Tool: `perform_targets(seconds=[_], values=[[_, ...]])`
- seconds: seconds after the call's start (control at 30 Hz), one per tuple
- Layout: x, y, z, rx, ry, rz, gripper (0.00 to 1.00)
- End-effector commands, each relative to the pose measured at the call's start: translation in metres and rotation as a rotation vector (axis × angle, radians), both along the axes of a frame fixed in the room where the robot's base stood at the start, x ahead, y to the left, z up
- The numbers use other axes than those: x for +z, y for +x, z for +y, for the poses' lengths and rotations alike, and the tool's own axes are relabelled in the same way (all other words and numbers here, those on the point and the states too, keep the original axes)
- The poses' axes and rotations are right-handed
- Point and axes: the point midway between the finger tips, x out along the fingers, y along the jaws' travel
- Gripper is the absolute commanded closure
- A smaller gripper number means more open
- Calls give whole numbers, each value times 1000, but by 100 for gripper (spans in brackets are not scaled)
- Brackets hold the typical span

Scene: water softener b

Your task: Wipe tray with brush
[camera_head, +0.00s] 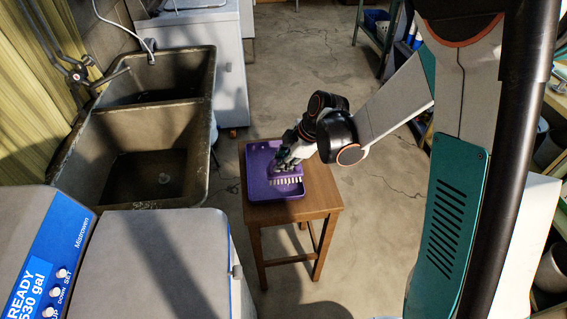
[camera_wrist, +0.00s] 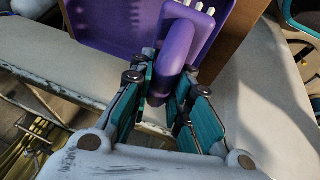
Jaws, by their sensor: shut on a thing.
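A purple tray (camera_head: 257,178) lies on a small wooden stool (camera_head: 323,190) in the head view. It also shows at the top of the wrist view (camera_wrist: 103,18). A purple brush with pale bristles (camera_head: 287,181) is at the tray, below my gripper (camera_head: 285,159). In the wrist view, the teal fingers of my gripper (camera_wrist: 165,88) are shut on the purple handle of the brush (camera_wrist: 174,68). The bristles show at the top edge of that view. I cannot tell whether the bristles touch the tray floor. My gripper hides part of the tray.
A double stone sink (camera_head: 150,150) stands left of the stool. A grey water softener (camera_head: 150,255) with a blue panel fills the lower left. A white appliance (camera_head: 228,70) stands behind the sink. Bare concrete floor (camera_head: 310,55) is open behind the stool.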

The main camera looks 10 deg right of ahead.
Motion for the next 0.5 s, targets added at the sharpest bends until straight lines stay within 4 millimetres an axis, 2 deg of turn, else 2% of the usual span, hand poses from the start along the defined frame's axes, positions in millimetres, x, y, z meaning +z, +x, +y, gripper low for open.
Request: perform_targets(seconds=[0.2, 0.5], values=[[22, 0, 0, 0, 0, 0, 100], [23, 0, 0, 0, 0, 0, 100]])
